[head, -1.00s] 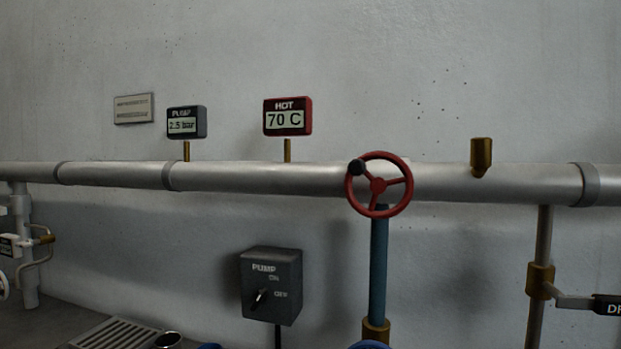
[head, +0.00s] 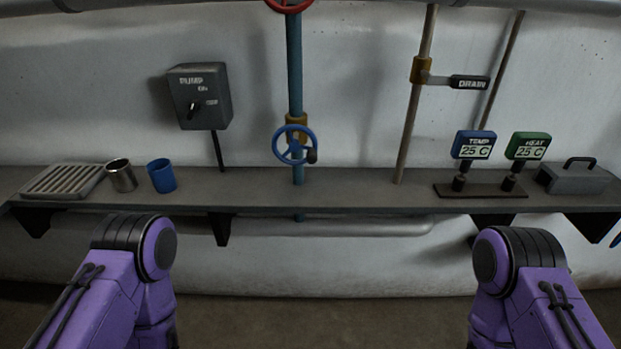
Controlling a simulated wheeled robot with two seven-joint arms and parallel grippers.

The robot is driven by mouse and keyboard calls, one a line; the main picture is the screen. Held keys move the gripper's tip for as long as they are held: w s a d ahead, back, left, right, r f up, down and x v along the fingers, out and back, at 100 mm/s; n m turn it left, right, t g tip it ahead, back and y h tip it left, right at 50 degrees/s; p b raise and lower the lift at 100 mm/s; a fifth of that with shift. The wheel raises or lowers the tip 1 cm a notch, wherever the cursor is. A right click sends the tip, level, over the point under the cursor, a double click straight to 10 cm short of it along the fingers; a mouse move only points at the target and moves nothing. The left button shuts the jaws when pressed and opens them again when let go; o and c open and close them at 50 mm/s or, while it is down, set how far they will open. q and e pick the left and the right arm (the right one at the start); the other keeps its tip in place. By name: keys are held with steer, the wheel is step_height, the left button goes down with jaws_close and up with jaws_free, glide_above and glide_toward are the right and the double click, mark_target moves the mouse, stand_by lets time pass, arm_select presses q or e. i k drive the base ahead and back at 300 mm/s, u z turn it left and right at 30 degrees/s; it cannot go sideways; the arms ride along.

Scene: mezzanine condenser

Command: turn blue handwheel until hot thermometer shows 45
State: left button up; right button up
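The blue handwheel (head: 294,145) is on a blue vertical pipe (head: 295,75) just above the shelf, with a dark knob at its lower right. Only the lower rim of a red handwheel (head: 290,4) shows at the top edge. The hot thermometer is out of view now; the earlier frame shows it reading 70 C. My two purple arms rise from the bottom left and bottom right, below the shelf front. Neither gripper shows, and no part of my arms in view touches the handwheel.
The grey shelf (head: 350,196) holds a grate (head: 62,181), a metal cup (head: 121,175), a blue cup (head: 161,176), TEMP (head: 474,145) and HEAT (head: 528,146) displays reading 25 C, and a grey lidded box (head: 575,178). A pump switch box (head: 200,97) and drain lever (head: 468,82) are above.

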mark_target(294, 146)
steer(key=k, duration=0.45)
steer(key=u, duration=1.1)
